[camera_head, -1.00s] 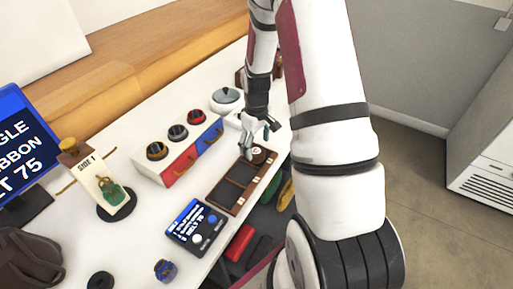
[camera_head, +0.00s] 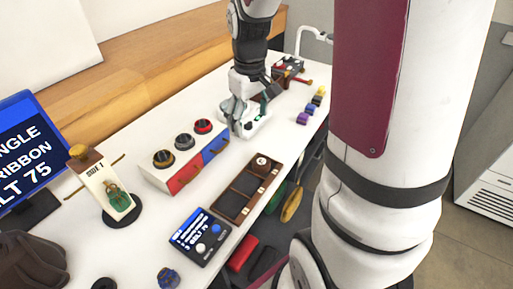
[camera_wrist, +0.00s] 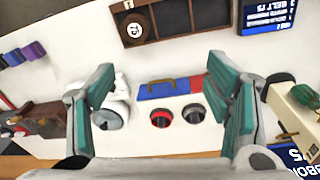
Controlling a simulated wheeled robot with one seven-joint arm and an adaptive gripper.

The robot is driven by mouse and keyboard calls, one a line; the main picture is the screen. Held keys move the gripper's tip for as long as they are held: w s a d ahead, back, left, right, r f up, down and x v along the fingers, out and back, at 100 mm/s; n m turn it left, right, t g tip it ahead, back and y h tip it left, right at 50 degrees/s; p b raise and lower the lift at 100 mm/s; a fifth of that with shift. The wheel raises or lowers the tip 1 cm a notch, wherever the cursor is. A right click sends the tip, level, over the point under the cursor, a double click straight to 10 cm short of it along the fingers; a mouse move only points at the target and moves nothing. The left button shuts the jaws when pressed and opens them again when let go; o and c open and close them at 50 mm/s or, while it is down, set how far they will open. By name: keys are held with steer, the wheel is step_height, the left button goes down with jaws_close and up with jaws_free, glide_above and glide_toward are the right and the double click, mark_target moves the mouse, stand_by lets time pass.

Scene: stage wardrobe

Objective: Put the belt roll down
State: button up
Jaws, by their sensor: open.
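The belt roll (camera_wrist: 135,28), a dark brown roll with a pale numbered disc, lies in the end compartment of a wooden tray (camera_wrist: 152,37). In the head view the belt roll (camera_head: 262,162) is in the far end of the tray (camera_head: 232,219), and the tray's other compartments look empty. My gripper (camera_head: 237,128) is over the table beyond the tray, apart from the belt roll. In the wrist view my gripper (camera_wrist: 160,70) has its teal-padded fingers wide apart with nothing held between them.
A drawer box with red and blue fronts (camera_head: 187,177) carries several dark round rolls. A small display with knobs (camera_head: 200,237) stands near the tray. Several coloured spools (camera_head: 303,117) line the table's right edge, and a white device is under my gripper.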

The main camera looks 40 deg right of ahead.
steer(key=s+a+r+t, duration=0.1)
steer(key=s+a+r, duration=0.2)
steer(key=s, duration=0.3)
steer(key=s+a+r+t, duration=0.1)
steer(key=s+a+r, duration=0.3)
steer(key=s, duration=0.3)
steer(key=s+a+r+m, duration=0.1)
steer(key=s+a+r, duration=0.3)
steer(key=s+a, duration=0.2)
steer(key=shift+s+t, duration=0.2)
steer(key=shift+t, duration=0.2)
